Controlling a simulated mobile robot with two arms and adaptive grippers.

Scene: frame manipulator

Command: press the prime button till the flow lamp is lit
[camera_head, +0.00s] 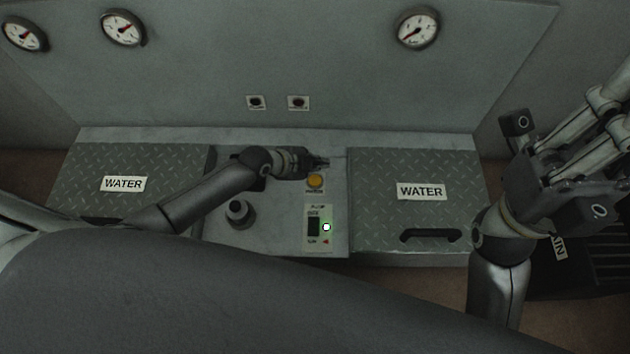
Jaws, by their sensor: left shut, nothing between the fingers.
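A round orange-yellow button (315,181) sits on the grey centre panel, with a small label below it too small to read; I take it for the prime button. My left gripper (322,162) is shut and empty just behind the button in the picture; I cannot tell its height, and no contact shows. The flow lamp (326,227) is a small round light nearer me on a labelled strip beside a dark switch or gauge. It glows white with a green rim. My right gripper (608,112) is at the right edge, fingers pointing up and right; its tips are unclear.
A dark round knob (239,214) stands left on the centre panel. Tread-plate covers marked WATER lie left (98,165) and right (415,165); the right one has a black handle (430,236). The back wall carries gauges and two small buttons. A dark grated box (600,250) is far right.

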